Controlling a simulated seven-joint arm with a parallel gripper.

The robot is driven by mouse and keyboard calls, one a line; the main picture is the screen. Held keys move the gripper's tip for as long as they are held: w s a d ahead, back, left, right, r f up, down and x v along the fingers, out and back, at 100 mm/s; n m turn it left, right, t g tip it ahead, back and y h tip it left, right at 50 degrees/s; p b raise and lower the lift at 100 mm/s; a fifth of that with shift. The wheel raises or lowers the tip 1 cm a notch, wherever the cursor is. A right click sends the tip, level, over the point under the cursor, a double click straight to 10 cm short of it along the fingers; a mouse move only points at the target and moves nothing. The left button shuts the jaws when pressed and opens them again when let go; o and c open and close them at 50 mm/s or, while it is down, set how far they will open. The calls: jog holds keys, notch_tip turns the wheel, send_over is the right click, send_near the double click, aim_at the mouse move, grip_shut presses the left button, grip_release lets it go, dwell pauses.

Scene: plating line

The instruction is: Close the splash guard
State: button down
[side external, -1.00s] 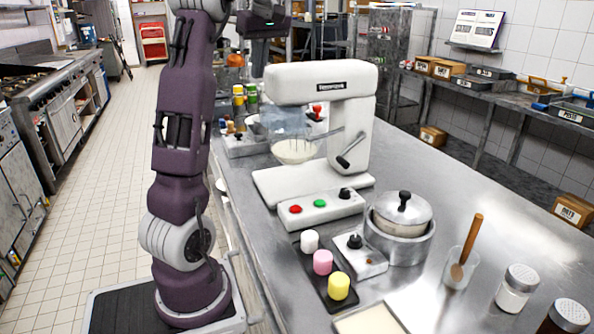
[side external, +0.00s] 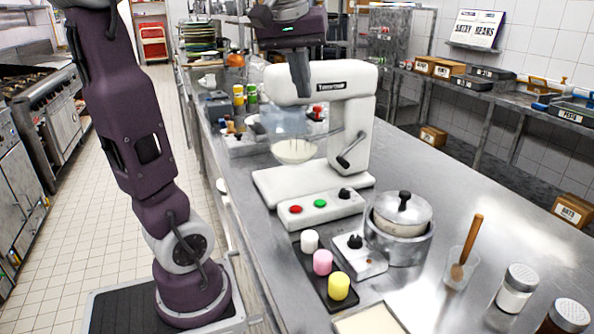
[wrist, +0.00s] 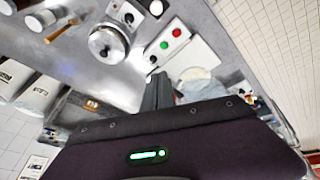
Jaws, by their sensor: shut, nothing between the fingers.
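The white stand mixer (side external: 345,125) stands on the steel counter with its head over a pale mixing bowl (side external: 294,151). The splash guard (side external: 285,122) is a translucent bluish piece under the mixer head, just above the bowl; I cannot tell how far it is swung. In the wrist view the guard (wrist: 203,90) shows pale beside my fingers. My gripper (side external: 301,92) points down in front of the mixer head, above the guard, and overlaps the head in the picture. Its fingers (wrist: 158,90) are together and empty. I cannot tell whether they touch the mixer.
A control box with red and green buttons (side external: 320,207) lies in front of the mixer. A lidded pot (side external: 400,228), a tray of coloured pegs (side external: 312,268) and a glass with a wooden-handled tool (side external: 460,265) stand nearer. Bottles (side external: 245,97) stand behind.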

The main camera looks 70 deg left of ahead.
jog(key=s+d+f+m+t+h, duration=0.1)
jog(key=s+d+f+m, duration=0.3)
jog(key=d, duration=0.4)
jog(key=s+d+f+m+t+h, duration=0.1)
jog(key=s+d+f+m, duration=0.3)
jog(key=d, duration=0.3)
jog(key=w+a+r+n+y, duration=0.2)
jog(key=a+r+n, duration=0.1)
jog(key=a+n, duration=0.3)
jog(key=w+a+r+n+g+y, duration=0.1)
jog(key=w+a+r+n, duration=0.1)
jog(key=a+r+n, duration=0.45)
jog(key=w+a+n+y, duration=0.2)
jog(key=w+a+n, duration=0.15)
jog(key=a, duration=0.45)
jog(key=w+r+x, duration=0.1)
jog(key=w+x, duration=0.1)
jog(key=x, duration=0.9)
jog(key=shift+w, duration=0.3)
jog(key=shift+f, duration=0.1)
